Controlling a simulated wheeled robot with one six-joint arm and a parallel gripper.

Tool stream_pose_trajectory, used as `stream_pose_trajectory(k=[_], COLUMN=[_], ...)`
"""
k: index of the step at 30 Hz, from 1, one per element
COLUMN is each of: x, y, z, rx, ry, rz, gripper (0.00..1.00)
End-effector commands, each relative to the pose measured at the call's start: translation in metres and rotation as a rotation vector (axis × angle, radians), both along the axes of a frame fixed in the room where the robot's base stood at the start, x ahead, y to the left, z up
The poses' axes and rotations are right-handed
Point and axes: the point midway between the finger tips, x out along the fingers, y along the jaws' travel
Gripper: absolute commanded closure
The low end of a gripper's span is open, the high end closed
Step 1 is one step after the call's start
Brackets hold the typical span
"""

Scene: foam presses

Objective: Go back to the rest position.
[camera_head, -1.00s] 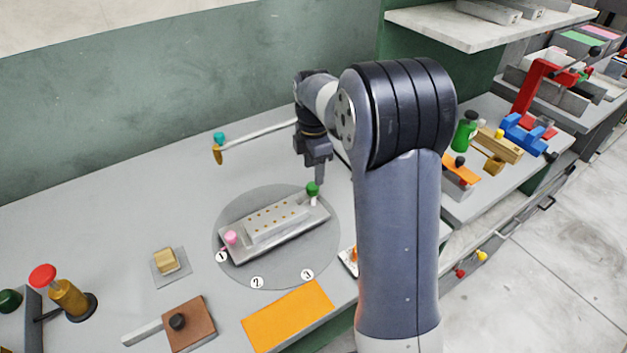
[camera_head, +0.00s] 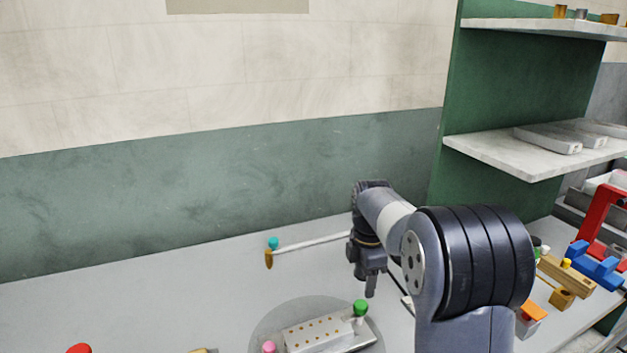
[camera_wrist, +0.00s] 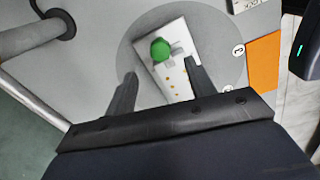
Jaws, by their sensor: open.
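My gripper (camera_head: 371,284) hangs pointing down over the grey bench, at the far right side of the round grey plate (camera_head: 262,326). In the wrist view my gripper (camera_wrist: 160,82) shows two dark fingers spread apart with nothing held between them. Beyond the fingers lies the pale metal block with brass dots (camera_head: 318,332), on the round plate. A green knob (camera_head: 360,308) stands at the block's right end, and it also shows between the fingers in the wrist view (camera_wrist: 160,50). A pink knob (camera_head: 268,347) is at the block's left end, cut by the frame edge.
A pale rod with a teal knob (camera_head: 273,243) runs along the back of the bench. White shelves (camera_head: 540,150) stand at the right. Blue (camera_head: 597,262) and red (camera_head: 600,212) fixtures stand on the right bench. The bench's left part is mostly clear.

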Motion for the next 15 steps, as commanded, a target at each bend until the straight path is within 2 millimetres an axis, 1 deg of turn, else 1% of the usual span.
stream_pose_trajectory(k=[1, 3, 9, 12, 15], x=[-0.001, -0.001, -0.001, -0.001, -0.001], y=[0.000, 0.000, 0.000, 0.000, 0.000], z=[-0.010, -0.025, -0.061, -0.074, -0.084], rx=[0.000, 0.000, 0.000, 0.000, 0.000], ry=[0.005, 0.007, 0.005, 0.004, 0.003], rz=[0.000, 0.000, 0.000, -0.001, -0.003], gripper=[0.48, 0.48, 0.48, 0.48, 0.48])
